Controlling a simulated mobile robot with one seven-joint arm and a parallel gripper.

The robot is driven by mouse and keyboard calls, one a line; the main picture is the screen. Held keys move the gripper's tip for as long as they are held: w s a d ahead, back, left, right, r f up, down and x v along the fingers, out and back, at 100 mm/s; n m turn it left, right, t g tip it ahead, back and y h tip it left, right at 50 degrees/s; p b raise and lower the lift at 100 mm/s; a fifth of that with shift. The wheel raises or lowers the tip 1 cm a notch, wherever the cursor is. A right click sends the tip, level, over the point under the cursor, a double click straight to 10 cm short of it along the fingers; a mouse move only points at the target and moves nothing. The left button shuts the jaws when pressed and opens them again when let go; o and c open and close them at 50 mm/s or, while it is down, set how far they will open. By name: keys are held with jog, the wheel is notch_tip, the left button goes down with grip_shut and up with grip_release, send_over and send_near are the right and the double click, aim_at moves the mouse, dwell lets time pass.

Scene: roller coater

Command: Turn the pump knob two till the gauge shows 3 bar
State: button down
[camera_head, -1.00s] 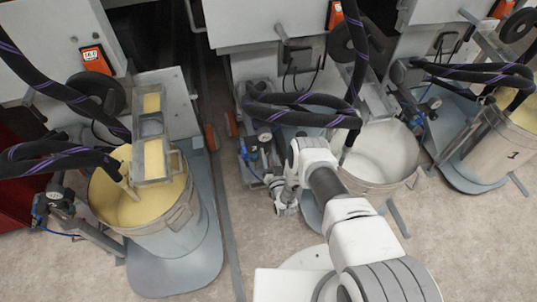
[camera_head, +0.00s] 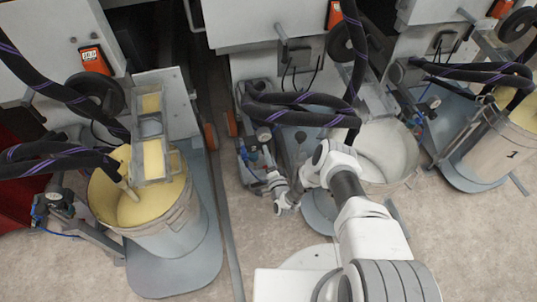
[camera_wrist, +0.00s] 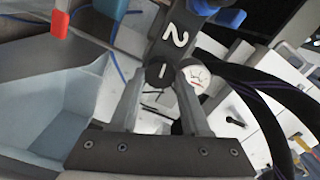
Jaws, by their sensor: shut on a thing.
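In the wrist view, the dark round pump knob (camera_wrist: 158,73) with a light mark on its face lies between the fingertips of my gripper (camera_wrist: 160,84), which is shut on it. A grey plate with a white 2 (camera_wrist: 175,40) stands just behind the knob. The white round gauge (camera_wrist: 196,78) is right beside the right fingertip; its dial is tilted and too small to read. In the head view, my gripper (camera_head: 276,184) is at the middle pump, below its gauge (camera_head: 264,134). The knob is hidden there.
The middle bucket (camera_head: 388,150) with white liquid stands right of the pump, behind my arm. Black hoses (camera_head: 300,108) hang above. A bucket of yellow liquid (camera_head: 140,215) stands at left, another bucket (camera_head: 490,150) at right. The floor between left and middle stations is clear.

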jog(key=shift+m, duration=0.7)
jog(key=shift+c, duration=1.9)
grip_release()
jog(key=shift+s, duration=0.25)
